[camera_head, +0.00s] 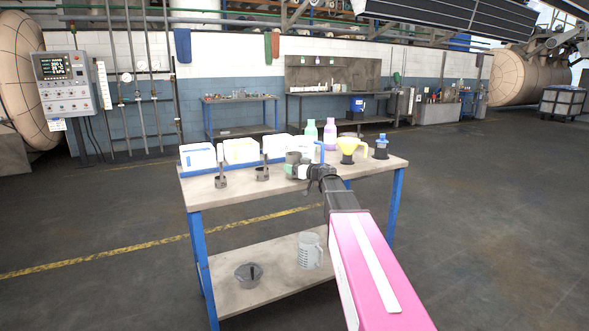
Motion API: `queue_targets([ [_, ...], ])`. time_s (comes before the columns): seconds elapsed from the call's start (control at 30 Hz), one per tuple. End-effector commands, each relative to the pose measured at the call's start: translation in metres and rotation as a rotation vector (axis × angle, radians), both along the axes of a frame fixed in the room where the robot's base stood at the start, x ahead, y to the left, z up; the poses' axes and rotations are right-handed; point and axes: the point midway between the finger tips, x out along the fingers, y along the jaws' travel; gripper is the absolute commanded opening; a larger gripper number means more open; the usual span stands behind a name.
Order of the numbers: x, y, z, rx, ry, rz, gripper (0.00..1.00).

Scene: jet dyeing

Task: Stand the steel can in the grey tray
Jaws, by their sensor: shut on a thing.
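My gripper (291,170) is over the right half of the front workbench, at the end of my arm. It is small and partly hidden in this view. It appears shut on the steel can (293,157), a small dark grey cylinder at its tip that looks roughly upright. I cannot tell whether the can touches the bench top. I cannot clearly make out the grey tray; the arm, the can and the white boxes crowd that area.
The workbench (240,197) has white boxes (241,150) along its back and two dark cups with upright handles (220,181) on the left. A clear jug (310,250) is on the lower shelf.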

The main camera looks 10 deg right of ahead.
Motion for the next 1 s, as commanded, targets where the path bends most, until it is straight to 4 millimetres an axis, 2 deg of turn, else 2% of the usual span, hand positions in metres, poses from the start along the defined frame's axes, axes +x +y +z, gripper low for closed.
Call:
queue_targets([
  [0.37, -0.002, -0.001, -0.005, 0.000, 0.000, 0.000, 0.40],
  [0.4, -0.002, -0.001, -0.006, 0.000, 0.000, 0.000, 0.74],
  [0.47, -0.002, -0.001, -0.006, 0.000, 0.000, 0.000, 0.93],
  [0.5, -0.002, -0.001, -0.006, 0.000, 0.000, 0.000, 0.96],
  [0.83, -0.002, -0.001, -0.003, 0.000, 0.000, 0.000, 0.96],
  [1.0, -0.020, -0.014, -0.002, 0.001, 0.001, -0.001, 0.96],
])
